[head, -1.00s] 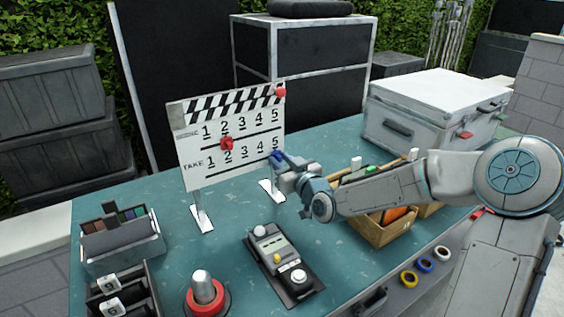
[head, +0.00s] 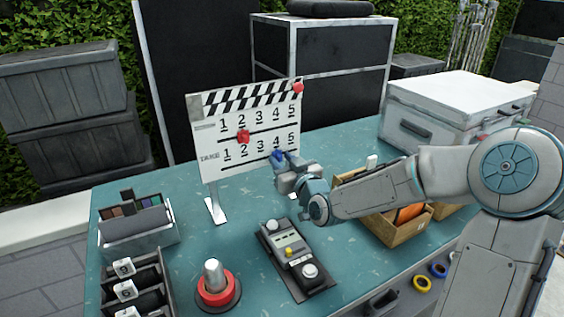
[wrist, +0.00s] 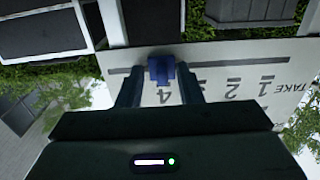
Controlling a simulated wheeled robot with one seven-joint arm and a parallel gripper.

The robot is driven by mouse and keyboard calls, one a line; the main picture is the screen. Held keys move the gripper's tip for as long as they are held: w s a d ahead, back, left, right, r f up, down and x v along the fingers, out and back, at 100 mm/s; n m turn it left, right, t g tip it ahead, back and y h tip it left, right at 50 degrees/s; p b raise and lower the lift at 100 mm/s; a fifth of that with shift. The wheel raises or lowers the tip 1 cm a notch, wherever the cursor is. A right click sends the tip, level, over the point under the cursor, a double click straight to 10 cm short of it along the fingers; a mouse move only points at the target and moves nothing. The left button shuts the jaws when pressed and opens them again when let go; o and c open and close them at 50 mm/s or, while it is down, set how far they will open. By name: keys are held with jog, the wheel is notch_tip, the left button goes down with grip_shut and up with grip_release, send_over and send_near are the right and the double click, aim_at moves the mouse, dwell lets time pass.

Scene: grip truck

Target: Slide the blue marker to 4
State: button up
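The white clapperboard (head: 213,117) stands on the table, with a SCENE row and a TAKE row numbered 1 to 5. The blue marker (head: 278,155) sits on the lower track, just under the 4 of the TAKE row. In the wrist view, upside down, the blue marker (wrist: 161,70) lies in line with the 4. My gripper (head: 284,163) reaches it from the right, and its two fingers (wrist: 160,78) are closed in on both sides of the marker. The red marker (head: 243,137) is on the upper track, near 2.
A control box (head: 292,257) and a red-ringed button (head: 216,288) stand in front of the board. A wooden tray (head: 393,233) lies under my forearm, with a white case (head: 450,112) behind. Divided boxes (head: 137,245) are at the left.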

jog(key=b+v, duration=0.1)
jog(key=v, duration=1.2)
jog(key=shift+s, duration=0.3)
jog(key=shift+d, duration=0.2)
